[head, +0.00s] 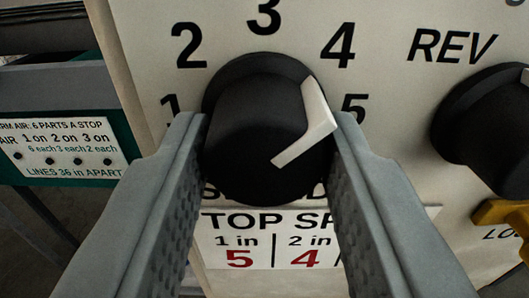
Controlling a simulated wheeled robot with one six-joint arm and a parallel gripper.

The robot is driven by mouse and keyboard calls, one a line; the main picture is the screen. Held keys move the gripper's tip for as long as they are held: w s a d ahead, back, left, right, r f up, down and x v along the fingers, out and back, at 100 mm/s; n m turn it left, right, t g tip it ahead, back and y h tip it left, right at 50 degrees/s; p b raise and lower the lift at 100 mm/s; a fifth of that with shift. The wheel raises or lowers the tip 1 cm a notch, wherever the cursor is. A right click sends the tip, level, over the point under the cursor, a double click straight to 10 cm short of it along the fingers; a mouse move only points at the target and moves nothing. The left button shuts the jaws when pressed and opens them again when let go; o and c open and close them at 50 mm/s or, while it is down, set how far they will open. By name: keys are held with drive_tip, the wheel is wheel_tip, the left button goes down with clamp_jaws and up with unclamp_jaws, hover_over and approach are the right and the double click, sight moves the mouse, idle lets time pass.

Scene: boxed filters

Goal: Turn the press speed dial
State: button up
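The press speed dial (255,140) is a round black knob on a cream panel, with a white pointer line on its face and side. The numbers 1 to 5 are printed around it. The pointer runs to the upper right, between the 4 and the 5. My gripper (269,125) has one grey finger on each side of the knob. Both fingers appear to touch its sides, so it looks shut on the dial. The label just under the knob is partly hidden by the knob and fingers.
A second black knob (487,125) labelled REV is at the right, with a yellow part (502,213) below it. A TOP speed table (265,240) is under the dial. A green board with a white placard (65,147) is at the left.

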drive_tip(key=c, duration=0.3)
drive_tip(key=shift+c, duration=0.2)
drive_tip(key=shift+n, duration=0.4)
drive_tip(key=n, duration=0.3)
drive_tip(key=shift+n, duration=0.3)
drive_tip(key=n, duration=0.4)
drive_tip(key=shift+n, duration=0.3)
drive_tip(key=n, duration=0.4)
drive_tip(key=shift+d+n, duration=0.1)
drive_tip(key=shift+n, duration=0.2)
drive_tip(key=shift+r+n, duration=0.1)
drive_tip(key=shift+n, duration=2)
